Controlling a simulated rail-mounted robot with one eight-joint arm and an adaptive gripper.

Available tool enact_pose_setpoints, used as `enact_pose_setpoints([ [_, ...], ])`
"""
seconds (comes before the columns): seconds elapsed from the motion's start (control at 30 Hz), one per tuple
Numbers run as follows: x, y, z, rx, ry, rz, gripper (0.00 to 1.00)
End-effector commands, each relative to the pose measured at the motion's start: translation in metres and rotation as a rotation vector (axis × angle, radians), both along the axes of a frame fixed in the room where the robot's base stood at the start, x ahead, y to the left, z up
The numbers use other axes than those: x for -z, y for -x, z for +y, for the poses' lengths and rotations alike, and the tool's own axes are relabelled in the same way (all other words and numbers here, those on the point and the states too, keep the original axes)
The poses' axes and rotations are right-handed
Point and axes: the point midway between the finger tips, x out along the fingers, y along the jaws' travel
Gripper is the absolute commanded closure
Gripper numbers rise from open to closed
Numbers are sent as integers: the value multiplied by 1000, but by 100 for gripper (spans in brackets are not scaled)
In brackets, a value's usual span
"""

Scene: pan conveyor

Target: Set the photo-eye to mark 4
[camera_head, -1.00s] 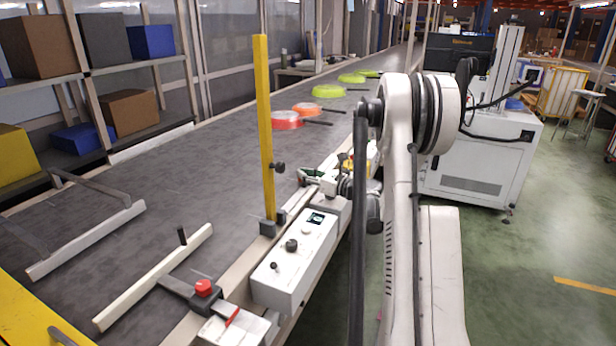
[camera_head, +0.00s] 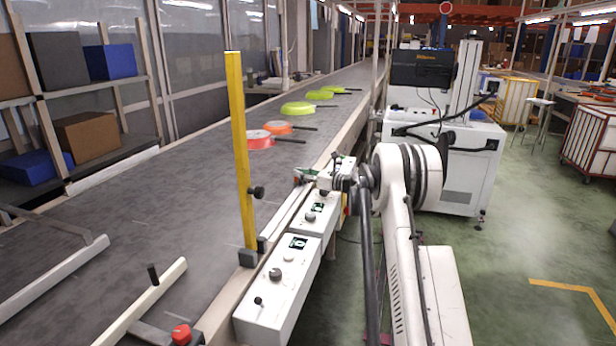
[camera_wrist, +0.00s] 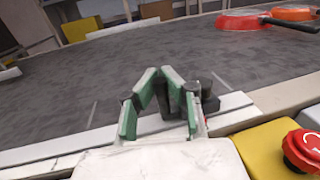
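A yellow post (camera_head: 240,150) with a black side knob (camera_head: 257,192) stands upright at the conveyor's near edge. I cannot tell for sure which part is the photo-eye, and no numbered mark is readable. My gripper (camera_head: 305,175) is over the conveyor's side rail, right of the post and apart from it. In the wrist view, the green-padded fingers of my gripper (camera_wrist: 159,71) lean towards each other with a narrow gap at the tips. A dark fitting (camera_wrist: 209,97) shows right beside the right finger; whether they touch is unclear.
White control boxes (camera_head: 278,290) line the conveyor edge. A red button on a yellow box (camera_wrist: 303,150) is close at the right of my gripper. Red and orange pans (camera_head: 258,140) and green pans lie on the belt (camera_head: 150,220). A white machine (camera_head: 450,165) stands at right.

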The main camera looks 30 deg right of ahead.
Motion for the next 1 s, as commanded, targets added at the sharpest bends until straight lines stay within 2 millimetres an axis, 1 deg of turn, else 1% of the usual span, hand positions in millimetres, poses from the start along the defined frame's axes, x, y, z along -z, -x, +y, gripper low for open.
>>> enact_pose_setpoints([
  [0.27, 0, 0, -1, 2, 1, 1, 100],
  [0.3, 0, 1, -1, 2, 1, 1, 93],
  [0.4, 0, 1, -1, 2, 0, 0, 80],
  [0.7, 0, 2, -2, 2, 0, 0, 80],
  [0.77, 0, 5, -4, 2, 0, 0, 80],
  [0.87, 0, 16, -11, 4, 0, 0, 80],
  [1.0, 0, 38, -24, 5, 0, 0, 80],
])
